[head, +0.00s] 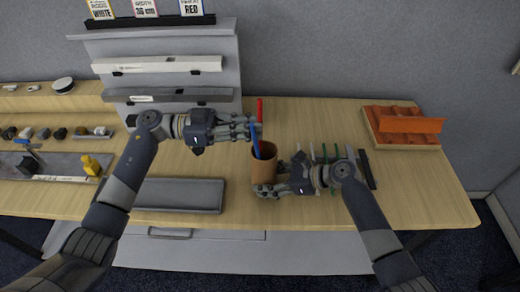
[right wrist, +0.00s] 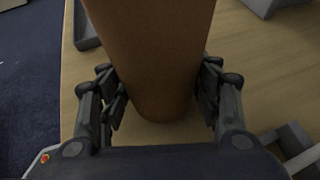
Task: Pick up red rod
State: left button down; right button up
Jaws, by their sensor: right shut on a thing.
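A red rod (head: 260,108) and a blue rod (head: 255,146) stand up out of a brown cup (head: 264,172) in the head view. My left gripper (head: 250,127) is at the rods, above the cup's left rim. Its fingertips overlap the rods in the picture, so I cannot tell whether it holds one. My right gripper (head: 268,190) is shut on the cup's lower part from the front right. In the right wrist view the cup (right wrist: 155,60) sits between the two fingers, and its rim is out of frame.
An orange tray (head: 395,126) lies at the back right. A grey tray (head: 180,194) lies front left, with a yellow item (head: 91,165) and small parts further left. A grey rack (head: 165,65) with bars stands behind my left gripper.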

pick_arm(q)
notch_tip(320, 180, up, 10)
dwell(0.6)
pick_arm(e)
jog(key=o, duration=0.9)
